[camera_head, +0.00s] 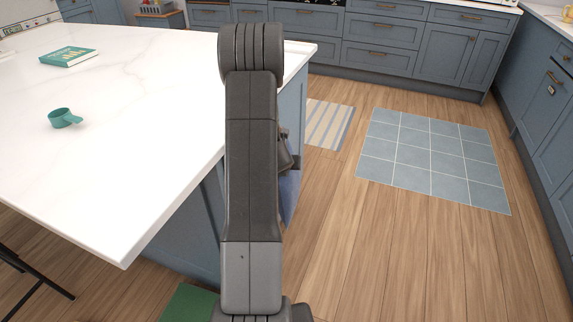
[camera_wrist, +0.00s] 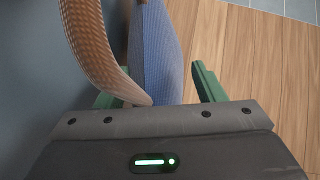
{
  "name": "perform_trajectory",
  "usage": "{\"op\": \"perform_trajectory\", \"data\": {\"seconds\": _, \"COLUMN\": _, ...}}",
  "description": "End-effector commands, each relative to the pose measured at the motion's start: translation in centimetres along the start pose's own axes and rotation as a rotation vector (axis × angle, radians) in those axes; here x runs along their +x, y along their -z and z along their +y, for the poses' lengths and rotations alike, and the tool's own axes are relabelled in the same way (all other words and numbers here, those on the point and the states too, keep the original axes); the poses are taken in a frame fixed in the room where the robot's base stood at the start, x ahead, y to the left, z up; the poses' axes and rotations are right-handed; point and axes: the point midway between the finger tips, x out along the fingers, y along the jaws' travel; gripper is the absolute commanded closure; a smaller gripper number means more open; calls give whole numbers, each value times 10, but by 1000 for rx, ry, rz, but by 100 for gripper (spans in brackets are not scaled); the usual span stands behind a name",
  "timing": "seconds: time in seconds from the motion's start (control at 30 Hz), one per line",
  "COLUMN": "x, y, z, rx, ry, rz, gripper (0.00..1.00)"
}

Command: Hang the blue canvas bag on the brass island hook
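The blue canvas bag (camera_wrist: 155,55) fills the upper middle of the wrist view, between my gripper's green fingers. Its tan woven handle (camera_wrist: 92,45) curves down on the left, across the left finger. My gripper (camera_wrist: 161,70) has its fingers apart, with clear space between the bag and the right finger. In the head view a strip of the blue bag (camera_head: 289,195) shows beside the island's end, mostly behind my arm. The brass island hook is not visible in either view, so I cannot tell whether the handle is on it.
The kitchen island (camera_head: 130,130) with a white marble top is at the left. A teal cup (camera_head: 64,118) and a green book (camera_head: 68,57) lie on it. Wooden floor with a striped rug (camera_head: 328,124) and a blue tiled mat (camera_head: 432,155) is clear at the right.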

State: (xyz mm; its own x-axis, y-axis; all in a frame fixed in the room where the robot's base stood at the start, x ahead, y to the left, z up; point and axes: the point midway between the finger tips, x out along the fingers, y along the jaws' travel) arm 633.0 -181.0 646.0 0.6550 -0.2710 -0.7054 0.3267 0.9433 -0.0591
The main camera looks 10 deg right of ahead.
Motion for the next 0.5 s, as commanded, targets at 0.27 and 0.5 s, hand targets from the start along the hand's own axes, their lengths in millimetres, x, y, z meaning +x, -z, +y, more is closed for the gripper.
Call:
{"op": "perform_trajectory", "data": {"seconds": 0.27, "x": -32, "y": -2, "z": 0, "rx": 1, "ry": 0, "rz": -4, "gripper": 38}}
{"op": "perform_trajectory", "data": {"seconds": 0.5, "x": -83, "y": -4, "z": 0, "rx": 0, "ry": 0, "rz": -4, "gripper": 38}}
